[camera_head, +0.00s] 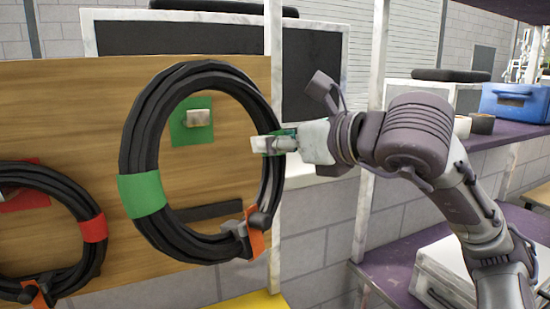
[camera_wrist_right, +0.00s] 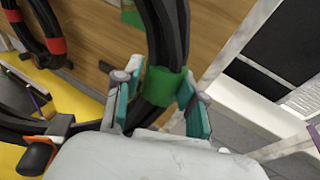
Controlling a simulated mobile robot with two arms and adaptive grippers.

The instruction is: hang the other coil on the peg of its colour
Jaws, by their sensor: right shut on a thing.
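The green-banded black coil (camera_head: 141,195) is held upright in front of the wooden board. My right gripper (camera_head: 272,144) is shut on its right side, at a green band (camera_wrist_right: 165,84) that shows between the teal fingers (camera_wrist_right: 160,90) in the wrist view. The pale green-side peg (camera_head: 203,119) sits on a green patch (camera_head: 180,131) and shows through the coil's opening, in its upper middle. Whether the peg reaches into the ring cannot be told. The red-banded coil (camera_head: 94,229) is against the board at the left, around a peg on a red patch (camera_head: 30,201). My left gripper is out of view.
The wooden board (camera_head: 80,95) is bare above the red coil. A dark bar (camera_head: 204,212) is on the board behind the green coil. Purple shelves (camera_head: 410,254) with a blue box (camera_head: 515,102) and a white case (camera_head: 452,277) stand at the right.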

